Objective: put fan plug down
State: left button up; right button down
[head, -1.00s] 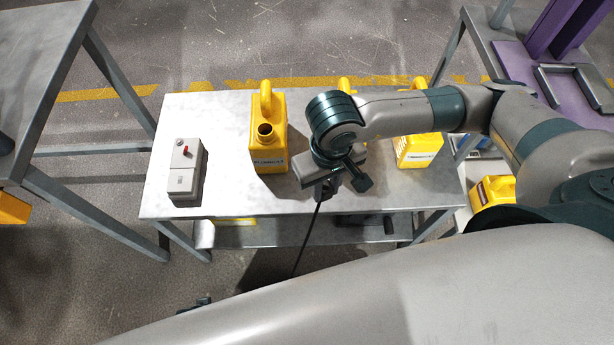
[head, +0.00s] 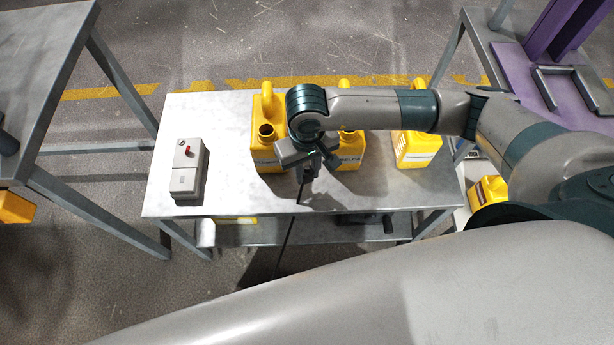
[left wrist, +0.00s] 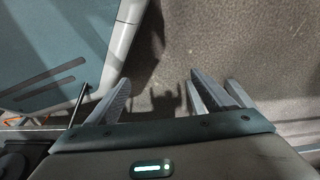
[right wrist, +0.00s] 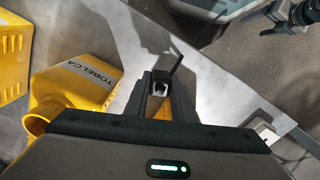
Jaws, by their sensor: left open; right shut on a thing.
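My right gripper (head: 308,172) is over the front middle of the metal table (head: 225,112), in front of the yellow jerry cans. In the right wrist view the gripper (right wrist: 160,92) is shut on the fan plug (right wrist: 160,88), a small dark piece with a pale face. The plug's black cable (head: 287,240) hangs over the table's front edge in the head view. I cannot tell whether the plug touches the tabletop. My left gripper (left wrist: 163,95) is open and empty above the floor in the left wrist view; the head view does not show it.
Yellow jerry cans stand on the table: one left (head: 266,155), one partly behind my right arm (head: 350,150), one right (head: 414,152). A grey box with a red switch (head: 187,168) stands at the left. The front-left tabletop between box and gripper is clear.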

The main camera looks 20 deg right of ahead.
aim_at(307, 179)
notch_tip(307, 179, down, 3)
jog(key=shift+p, duration=0.3)
jog(key=shift+f, duration=0.55)
jog(key=c, duration=1.8)
grip_release()
jog(key=o, duration=0.3)
pick_arm(q)
jog(key=shift+d+r, duration=0.2)
jog(key=shift+r, duration=0.1)
pick_arm(e)
jog(key=shift+r, duration=0.25)
